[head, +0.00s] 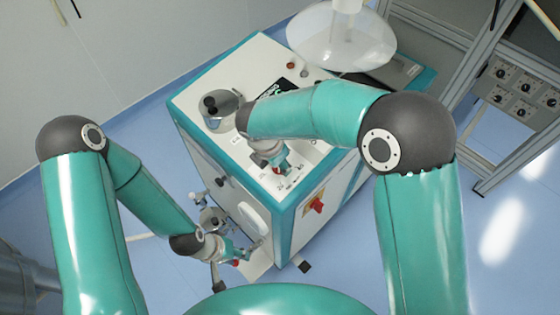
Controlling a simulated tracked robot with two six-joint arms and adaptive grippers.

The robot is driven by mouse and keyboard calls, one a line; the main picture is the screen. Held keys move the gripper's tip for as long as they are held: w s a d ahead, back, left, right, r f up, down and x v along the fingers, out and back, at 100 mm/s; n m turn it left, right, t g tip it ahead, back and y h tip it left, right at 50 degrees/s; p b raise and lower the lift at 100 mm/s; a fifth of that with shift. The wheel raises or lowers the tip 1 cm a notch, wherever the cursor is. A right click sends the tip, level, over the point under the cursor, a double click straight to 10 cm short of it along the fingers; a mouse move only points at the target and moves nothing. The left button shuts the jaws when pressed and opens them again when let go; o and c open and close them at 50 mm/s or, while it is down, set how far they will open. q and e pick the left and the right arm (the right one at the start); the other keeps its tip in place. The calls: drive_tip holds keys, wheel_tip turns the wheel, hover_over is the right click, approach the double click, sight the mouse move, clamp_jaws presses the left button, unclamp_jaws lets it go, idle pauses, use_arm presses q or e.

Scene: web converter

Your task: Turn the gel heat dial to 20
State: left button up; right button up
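The machine (200,90) is a white and teal cabinet in the middle of the head view. I cannot make out which control is the gel heat dial. Small marks and controls (288,186) show on the cabinet's top near its front corner, partly covered by my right arm. My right gripper (283,172) is over that corner, partly hidden by its own wrist; its fingers are too small to read. My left gripper (246,257) is low beside the cabinet's front, near a round white disc (253,220). Its finger opening is unclear.
A red rotary switch on a yellow plate (317,205) sits on the cabinet's side. A clear dome (340,40) stands at its back. A grey panel with several black knobs (520,90) hangs on a metal frame at right. Blue floor (150,120) is clear at left.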

drive_tip(key=shift+w+r, duration=0.1)
drive_tip(key=o, duration=1.1)
drive_tip(key=shift+o, duration=0.2)
drive_tip(key=v, duration=1.2)
